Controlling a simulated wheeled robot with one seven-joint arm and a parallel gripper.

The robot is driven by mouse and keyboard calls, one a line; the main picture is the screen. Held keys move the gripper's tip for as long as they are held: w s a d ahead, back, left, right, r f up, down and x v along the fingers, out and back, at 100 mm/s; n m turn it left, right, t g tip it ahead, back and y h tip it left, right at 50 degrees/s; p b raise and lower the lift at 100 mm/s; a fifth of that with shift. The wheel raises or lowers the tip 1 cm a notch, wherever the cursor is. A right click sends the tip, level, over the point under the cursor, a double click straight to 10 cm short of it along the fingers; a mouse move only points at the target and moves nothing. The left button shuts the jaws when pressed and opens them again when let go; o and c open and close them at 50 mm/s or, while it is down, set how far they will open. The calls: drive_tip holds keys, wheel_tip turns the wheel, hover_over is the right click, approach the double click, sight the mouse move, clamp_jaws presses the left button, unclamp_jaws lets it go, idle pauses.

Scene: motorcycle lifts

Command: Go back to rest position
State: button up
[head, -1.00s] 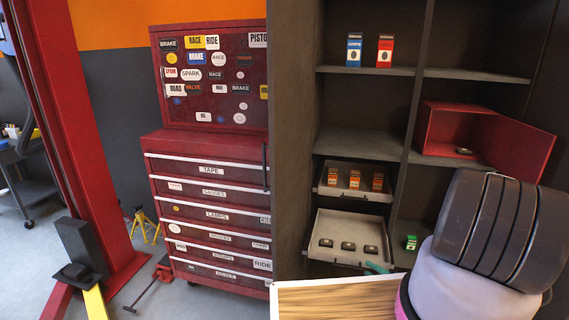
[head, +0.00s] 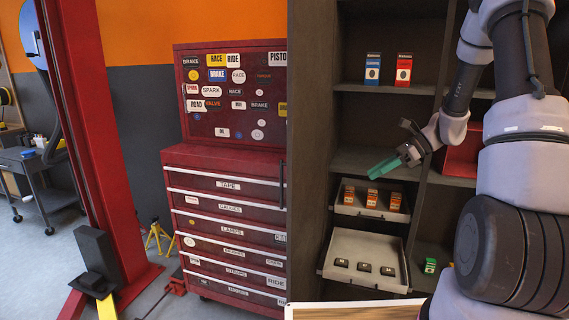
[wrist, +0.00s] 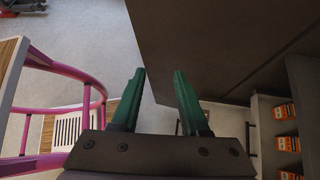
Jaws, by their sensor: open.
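My gripper (head: 384,167) is raised in front of the shelving unit, level with its middle shelf in the head view. Its green fingers point down and to the left. In the wrist view the two green fingers of my gripper (wrist: 160,90) stand apart with nothing between them. My arm bends down to it from the upper right and hides part of the shelving unit's right side.
The shelving unit (head: 345,120) holds a blue box (head: 373,69), a red box (head: 404,70), a tray of orange boxes (head: 347,206) and a tray of small black items (head: 345,243). A red tool cabinet (head: 225,200) stands left. A pink rail (wrist: 60,68) shows in the wrist view.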

drive_tip(key=s+a+r+n+t+h, duration=0.2)
drive_tip(key=s+r+n+t+h, duration=0.4)
drive_tip(key=s+r+n, duration=1.1)
drive_tip(key=shift+s+a+r+h, duration=0.3)
drive_tip(key=shift+s+r+h, duration=1.1)
drive_tip(key=shift+s+r, duration=1.4)
